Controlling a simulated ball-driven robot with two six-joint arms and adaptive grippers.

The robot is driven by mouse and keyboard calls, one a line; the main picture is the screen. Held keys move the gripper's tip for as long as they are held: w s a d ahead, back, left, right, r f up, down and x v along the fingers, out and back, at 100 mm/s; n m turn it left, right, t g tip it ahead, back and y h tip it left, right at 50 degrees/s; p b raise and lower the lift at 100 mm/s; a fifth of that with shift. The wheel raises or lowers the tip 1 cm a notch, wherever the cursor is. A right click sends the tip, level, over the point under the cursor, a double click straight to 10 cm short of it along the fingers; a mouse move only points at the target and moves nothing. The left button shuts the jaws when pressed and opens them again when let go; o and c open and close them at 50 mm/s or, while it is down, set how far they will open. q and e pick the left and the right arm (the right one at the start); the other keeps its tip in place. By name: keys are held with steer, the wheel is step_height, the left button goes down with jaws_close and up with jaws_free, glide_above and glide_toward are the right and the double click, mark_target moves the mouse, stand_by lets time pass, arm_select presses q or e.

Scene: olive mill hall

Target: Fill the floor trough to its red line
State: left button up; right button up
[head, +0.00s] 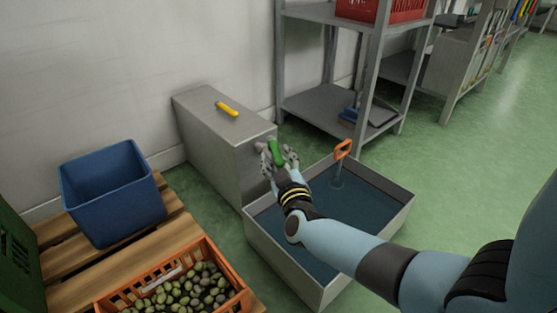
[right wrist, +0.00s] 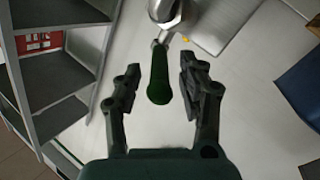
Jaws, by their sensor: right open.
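The floor trough (head: 398,222) is a grey open box on the green floor, holding dark blue water. I cannot make out a red line on it. A rod with an orange handle (head: 342,149) stands upright in the water near the far corner. A green handle (head: 275,151) shows beside the grey cabinet; the right wrist view shows it (right wrist: 159,80) attached to a metal fitting. My right gripper (head: 277,160) is open, its two fingers (right wrist: 160,67) on either side of the green handle, with gaps showing. My left gripper is out of view.
A yellow handle (head: 227,109) lies on top of the grey cabinet (head: 205,118). A blue bin (head: 115,200) and an orange crate (head: 237,303) of olives sit on wooden slats at left. Metal shelving (head: 310,103) stands behind the trough. Green floor is free at right.

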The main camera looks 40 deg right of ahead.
steer(key=shift+c, duration=0.3)
jaws_close()
stand_by(0.3)
